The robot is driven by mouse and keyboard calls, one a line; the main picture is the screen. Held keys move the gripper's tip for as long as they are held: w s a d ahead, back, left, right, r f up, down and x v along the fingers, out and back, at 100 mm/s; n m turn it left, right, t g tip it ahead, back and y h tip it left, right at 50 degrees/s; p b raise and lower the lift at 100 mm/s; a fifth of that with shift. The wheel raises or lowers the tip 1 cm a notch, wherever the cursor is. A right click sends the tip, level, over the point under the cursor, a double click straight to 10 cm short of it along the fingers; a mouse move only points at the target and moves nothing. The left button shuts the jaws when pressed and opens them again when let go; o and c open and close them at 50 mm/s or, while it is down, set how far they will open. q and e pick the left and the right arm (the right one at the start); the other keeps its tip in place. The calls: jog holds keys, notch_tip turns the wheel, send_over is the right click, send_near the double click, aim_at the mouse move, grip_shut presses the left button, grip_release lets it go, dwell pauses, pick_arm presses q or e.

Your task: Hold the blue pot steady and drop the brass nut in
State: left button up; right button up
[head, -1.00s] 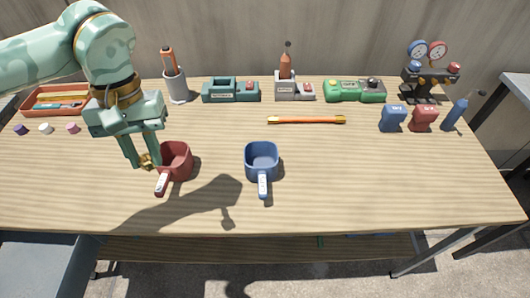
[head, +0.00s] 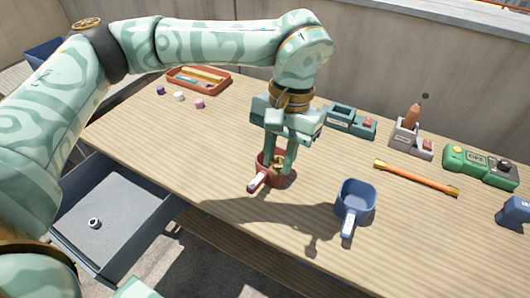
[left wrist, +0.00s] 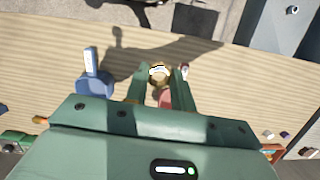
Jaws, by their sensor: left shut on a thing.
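My left gripper (head: 278,168) is shut on the brass nut (head: 279,163), which shows gold between the fingertips in the left wrist view (left wrist: 158,73). In the head view the nut overlaps the red pot (head: 262,178); its exact height over the pot is hard to tell. The blue pot (head: 355,196) stands upright on the table to the right of my gripper, its pale handle (head: 347,227) pointing to the front. It also shows in the left wrist view (left wrist: 95,87), and no gripper touches it.
An open grey drawer (head: 125,205) holds a small metal ring (head: 94,223). An orange bar (head: 415,178) lies right of the blue pot. Teal (head: 349,122) and green (head: 480,164) devices and an orange tray (head: 200,81) line the back. Wood around the blue pot is clear.

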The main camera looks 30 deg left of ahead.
pick_arm(q)
jog(key=w+d+r+n+h, duration=0.1)
jog(key=w+d+n+h, duration=0.2)
jog(key=w+d+n, duration=1.05)
notch_tip(320, 180, down, 11)
jog(key=s+d+m, duration=0.1)
jog(key=d+m, duration=0.1)
jog(key=m, duration=0.1)
jog(key=shift+s, duration=0.3)
jog(key=shift+d+r, duration=0.1)
jog(key=shift+r, duration=0.1)
notch_tip(320, 180, up, 12)
jog(key=shift+f, duration=0.1)
